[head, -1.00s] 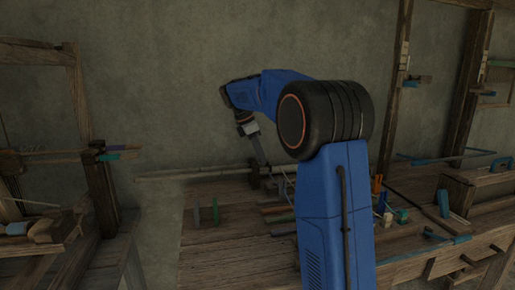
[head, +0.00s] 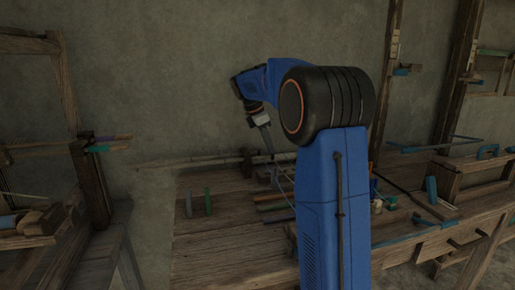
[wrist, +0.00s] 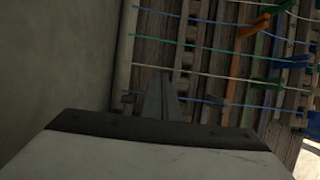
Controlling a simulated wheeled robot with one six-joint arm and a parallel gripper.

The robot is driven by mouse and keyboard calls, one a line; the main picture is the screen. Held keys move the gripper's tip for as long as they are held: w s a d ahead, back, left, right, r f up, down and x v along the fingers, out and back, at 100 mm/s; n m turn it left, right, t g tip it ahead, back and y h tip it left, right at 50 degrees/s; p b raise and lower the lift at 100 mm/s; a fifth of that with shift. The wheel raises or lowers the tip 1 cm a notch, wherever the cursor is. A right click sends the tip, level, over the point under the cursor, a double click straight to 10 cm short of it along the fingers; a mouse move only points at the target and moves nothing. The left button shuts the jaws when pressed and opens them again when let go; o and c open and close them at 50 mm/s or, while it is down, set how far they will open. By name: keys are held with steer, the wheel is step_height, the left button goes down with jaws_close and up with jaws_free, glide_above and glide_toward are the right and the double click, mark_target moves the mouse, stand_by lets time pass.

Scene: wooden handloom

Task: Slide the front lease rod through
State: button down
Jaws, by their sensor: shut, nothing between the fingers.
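My gripper (head: 268,145) hangs from my blue arm above the back of a wooden bench (head: 225,245), in front of the grey wall. In the wrist view its two grey fingers (wrist: 159,97) lie together with nothing between them. Several coloured bars (head: 272,207) lie on the bench below, partly hidden by my arm. In the wrist view, thin white, green and blue lines (wrist: 215,45) cross a row of dark wooden slats right of the fingers. I cannot tell which piece is the front lease rod.
A long pale pole (head: 195,161) runs along the bench's back edge. Two small upright plates (head: 208,201) stand on its left part. A wooden frame (head: 88,180) stands at left; tall posts (head: 455,75) stand at right. The bench's front left is clear.

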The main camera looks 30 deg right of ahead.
steer(key=s+d, duration=0.4)
steer(key=d, duration=1)
steer(key=s+d, duration=0.4)
steer(key=d, duration=1.1)
steer(key=shift+s, duration=0.2)
